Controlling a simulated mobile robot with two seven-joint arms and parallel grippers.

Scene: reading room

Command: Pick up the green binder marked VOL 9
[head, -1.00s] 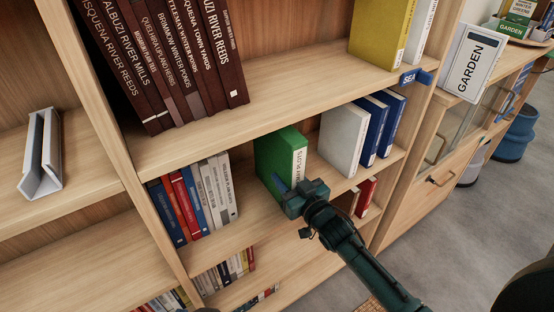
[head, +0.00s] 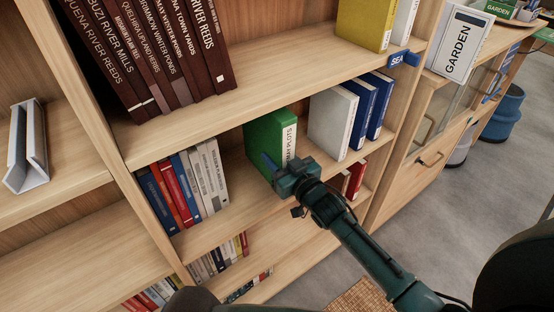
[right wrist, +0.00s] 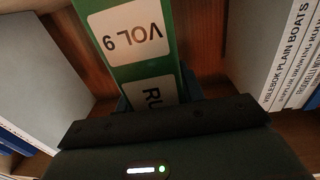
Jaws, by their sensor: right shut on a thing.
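The green binder (head: 262,143) stands upright on the middle shelf, between the small books and a pale grey binder. A white spine label reading partly "PLOTS" shows in the head view. In the right wrist view the green binder (right wrist: 160,72) fills the upper middle, its VOL 9 label upside down. My right gripper (head: 274,166) is at the lower part of the binder's spine, shut on it. In the right wrist view my right gripper (right wrist: 160,103) covers the binder's near end, so the finger contact is mostly hidden. My left gripper is not in view.
Pale grey and blue binders (head: 332,123) stand to the right, with a gap beside the green one. Small books (head: 182,189) stand to the left. The shelf board with the SEA tag (head: 404,59) lies above. A cabinet (head: 425,150) adjoins on the right.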

